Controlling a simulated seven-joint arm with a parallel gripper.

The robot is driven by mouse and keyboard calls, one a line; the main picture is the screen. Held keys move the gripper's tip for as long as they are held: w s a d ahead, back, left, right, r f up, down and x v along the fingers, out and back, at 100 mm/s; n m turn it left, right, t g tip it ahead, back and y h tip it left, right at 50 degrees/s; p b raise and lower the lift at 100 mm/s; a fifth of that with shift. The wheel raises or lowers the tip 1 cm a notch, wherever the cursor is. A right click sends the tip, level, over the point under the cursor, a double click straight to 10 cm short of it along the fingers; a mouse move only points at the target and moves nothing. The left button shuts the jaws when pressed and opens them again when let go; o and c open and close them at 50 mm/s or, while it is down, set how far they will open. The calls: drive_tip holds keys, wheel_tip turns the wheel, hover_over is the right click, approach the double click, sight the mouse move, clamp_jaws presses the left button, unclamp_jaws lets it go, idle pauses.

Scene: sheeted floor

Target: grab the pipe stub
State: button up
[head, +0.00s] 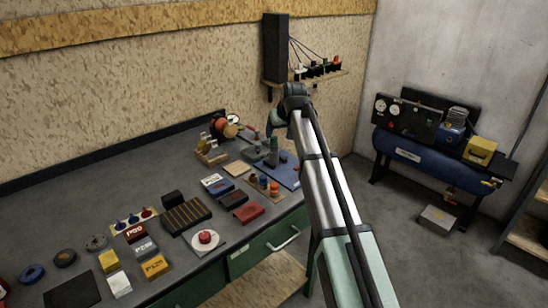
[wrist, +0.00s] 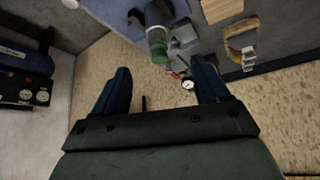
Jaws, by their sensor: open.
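A grey-green upright cylinder (head: 273,150), which looks like the pipe stub, stands at the far right part of the workbench. Beside it is a dark grey block that looks like a vise (head: 253,154); I cannot tell whether it clamps the cylinder. In the wrist view the cylinder (wrist: 156,30) shows its green end (wrist: 159,54) toward the camera, near the gap between my fingertips. My gripper (wrist: 160,68) is open, with nothing between its blue fingers. In the head view my gripper (head: 278,121) is partly hidden by my arm, above the cylinder.
The grey workbench (head: 60,205) holds several boxes, tape rolls and a red button on a white plate (head: 205,238). A wall shelf (head: 318,75) is behind my arm. A blue compressor tank (head: 415,158) stands at right.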

sight(275, 143)
drive_tip(key=x, duration=0.8)
drive_tip(key=shift+w+a+f, duration=0.15)
drive_tip(key=shift+f, duration=0.15)
drive_tip(key=shift+w+d+x, duration=0.15)
drive_tip(key=shift+w+x, duration=0.05)
drive_tip(key=shift+x, duration=1.1)
drive_tip(key=shift+w+d+x, duration=0.15)
drive_tip(key=shift+w+x, duration=0.05)
drive_tip(key=shift+x, duration=1.1)
drive_tip(key=shift+r, duration=0.2)
drive_tip(key=shift+c, duration=0.4)
clamp_jaws()
drive_tip(key=shift+r, duration=0.15)
